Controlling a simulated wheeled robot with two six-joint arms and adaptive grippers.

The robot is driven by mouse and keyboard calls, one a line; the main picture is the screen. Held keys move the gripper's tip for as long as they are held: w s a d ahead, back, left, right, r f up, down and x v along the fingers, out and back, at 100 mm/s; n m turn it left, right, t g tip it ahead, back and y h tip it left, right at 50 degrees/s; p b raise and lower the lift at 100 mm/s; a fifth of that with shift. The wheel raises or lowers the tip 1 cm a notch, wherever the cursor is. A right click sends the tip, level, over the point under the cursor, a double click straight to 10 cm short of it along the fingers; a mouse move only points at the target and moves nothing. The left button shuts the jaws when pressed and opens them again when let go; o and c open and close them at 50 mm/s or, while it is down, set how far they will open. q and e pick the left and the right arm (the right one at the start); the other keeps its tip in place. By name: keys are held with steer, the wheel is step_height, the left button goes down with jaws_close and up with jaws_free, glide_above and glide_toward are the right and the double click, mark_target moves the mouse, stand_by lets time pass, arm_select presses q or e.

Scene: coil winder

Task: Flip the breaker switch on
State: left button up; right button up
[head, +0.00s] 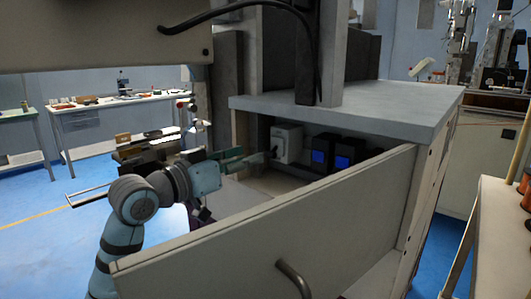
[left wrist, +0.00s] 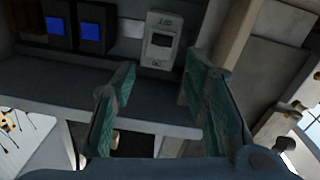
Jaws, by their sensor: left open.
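The breaker (head: 288,143) is a small white box on the back wall inside the open machine cabinet. In the left wrist view the breaker (left wrist: 159,48) shows upright with a dark recess in its face. I cannot tell the lever's position. My left gripper (head: 254,157) reaches over the lowered front panel into the cabinet, its green fingers pointing toward the breaker. In the left wrist view the gripper (left wrist: 158,76) is open and empty, its fingers apart with the breaker beyond the gap between them. No contact with the breaker shows. My right gripper is out of view.
Two dark units with blue screens (head: 319,156) stand right of the breaker in the head view. The cabinet top (head: 350,105) overhangs the breaker. Workbenches stand behind on the left.

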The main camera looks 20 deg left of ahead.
mark_target(273, 150)
arm_select(q)
steer(key=x, duration=0.6)
steer(key=shift+w+d+f+b, duration=0.1)
steer(key=shift+w+d+b, duration=0.15)
steer(key=shift+w+b, duration=0.1)
steer(key=shift+c, duration=0.5)
steer(key=shift+a+f, duration=0.1)
steer(key=c, duration=0.8)
steer(key=o, duration=0.9)
